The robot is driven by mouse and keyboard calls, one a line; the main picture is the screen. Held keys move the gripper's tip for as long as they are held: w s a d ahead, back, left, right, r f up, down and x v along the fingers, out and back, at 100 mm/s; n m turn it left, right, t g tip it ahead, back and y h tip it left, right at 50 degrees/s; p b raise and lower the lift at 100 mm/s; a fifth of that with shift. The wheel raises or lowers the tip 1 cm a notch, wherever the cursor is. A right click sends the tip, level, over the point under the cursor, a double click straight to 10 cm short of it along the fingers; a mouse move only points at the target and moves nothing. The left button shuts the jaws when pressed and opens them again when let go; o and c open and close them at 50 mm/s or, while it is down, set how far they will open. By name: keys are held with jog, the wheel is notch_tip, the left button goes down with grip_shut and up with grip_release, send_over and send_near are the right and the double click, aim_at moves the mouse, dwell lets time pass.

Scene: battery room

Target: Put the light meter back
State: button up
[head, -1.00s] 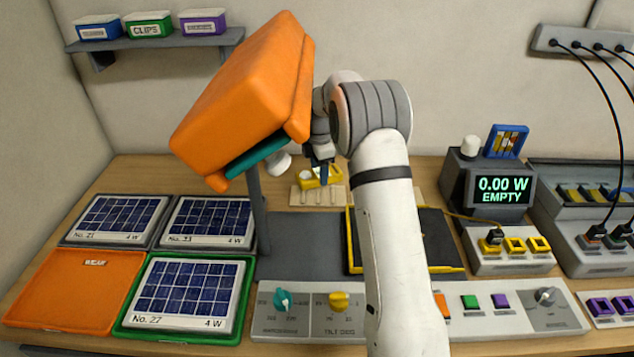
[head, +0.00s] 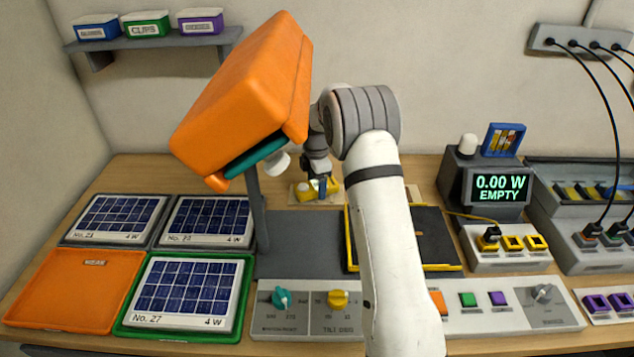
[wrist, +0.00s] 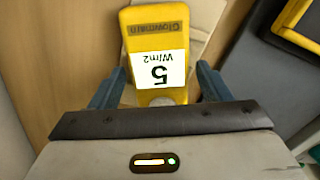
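The light meter (head: 329,186) is a yellow handheld device at the back of the bench. In the wrist view the light meter (wrist: 158,50) shows a white display reading 5 W/m2. The pale wooden holder (head: 298,197) lies beneath and around the meter. I cannot tell whether the meter is fully seated in it.
An orange lamp hood (head: 245,95) on a grey post stands close left of my arm. A yellow-framed black panel (head: 437,240) lies to the right. Solar panels (head: 190,290) fill the left bench. A grey box (head: 485,180) reads 0.00 W EMPTY.

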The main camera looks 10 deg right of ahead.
aim_at(316, 184)
jog(key=shift+o, duration=0.4)
notch_tip(316, 184, up, 12)
jog(key=shift+r+b, duration=0.15)
jog(key=shift+b, duration=0.3)
